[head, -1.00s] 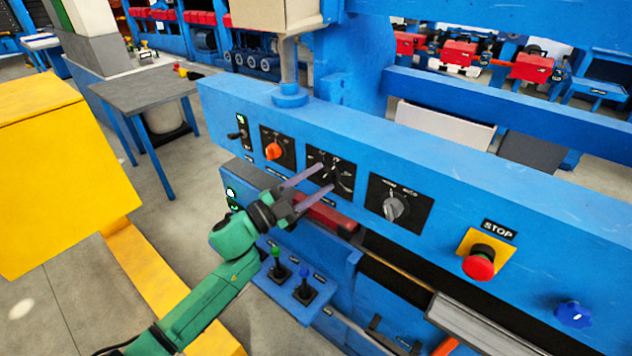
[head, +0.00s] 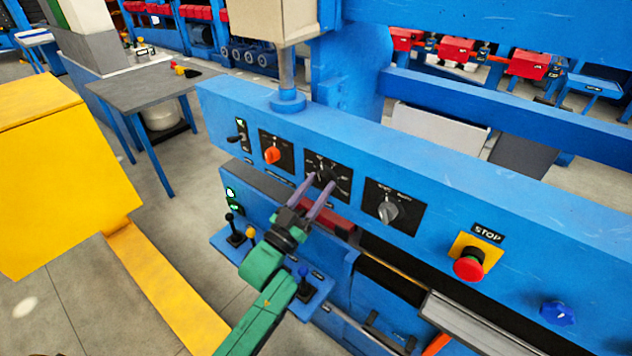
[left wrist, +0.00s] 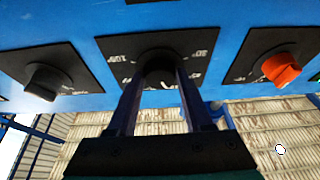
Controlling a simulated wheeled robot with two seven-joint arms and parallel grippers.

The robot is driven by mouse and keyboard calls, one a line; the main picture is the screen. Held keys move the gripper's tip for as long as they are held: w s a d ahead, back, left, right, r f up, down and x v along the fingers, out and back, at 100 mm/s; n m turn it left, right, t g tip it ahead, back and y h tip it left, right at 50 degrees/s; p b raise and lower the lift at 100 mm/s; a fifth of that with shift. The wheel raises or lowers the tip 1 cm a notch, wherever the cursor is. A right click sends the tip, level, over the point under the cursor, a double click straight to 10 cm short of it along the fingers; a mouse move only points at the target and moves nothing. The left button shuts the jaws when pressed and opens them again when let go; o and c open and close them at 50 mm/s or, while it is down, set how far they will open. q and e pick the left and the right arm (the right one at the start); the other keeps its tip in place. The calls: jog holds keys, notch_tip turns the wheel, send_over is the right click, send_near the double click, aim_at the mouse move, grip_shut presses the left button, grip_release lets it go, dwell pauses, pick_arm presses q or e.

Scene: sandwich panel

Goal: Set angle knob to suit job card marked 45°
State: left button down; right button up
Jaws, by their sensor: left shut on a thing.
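The angle knob (head: 328,174) is a dark round knob on a black plate with white scale marks, in the middle of the blue panel. In the left wrist view the knob (left wrist: 160,64) sits between my finger ends, and numbers on the plate show upside down. My left gripper (head: 321,180) points at the panel from below and is shut on the knob with its two long fingers. The knob's pointer and exact setting are hidden or too small to read. I cannot make out a job card marked 45°. My right gripper is not in view.
An orange knob (head: 272,155) is left of the angle knob and a grey knob (head: 388,211) right of it. A red stop button (head: 468,268) and blue knob (head: 558,313) are farther right. Levers (head: 303,272) stand below, close to my left arm.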

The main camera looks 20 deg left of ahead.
pick_arm(q)
jog(key=n+y+p, duration=0.1)
jog(key=n, duration=0.1)
jog(key=n+y+p, duration=0.1)
jog(key=n, duration=0.1)
jog(key=n+y+p, duration=0.1)
jog(key=n, duration=0.1)
jog(key=shift+s+d+r+n+t, duration=0.1)
jog(key=shift+d+r+n+t, duration=0.1)
jog(key=shift+r+n+t, duration=0.15)
jog(key=n+y+p, duration=0.2)
jog(key=n, duration=0.2)
jog(key=shift+d+f+p, duration=0.1)
jog(key=shift+p, duration=0.3)
jog(key=shift+f+n+y+p, duration=0.15)
jog(key=shift+n+y+p, duration=0.3)
jog(key=shift+n, duration=0.3)
jog(key=shift+c, duration=1.6)
grip_release()
jog(key=b+v, duration=0.3)
jog(key=v, duration=1.1)
jog(key=shift+s+r, duration=0.35)
jog(key=shift+s, duration=0.05)
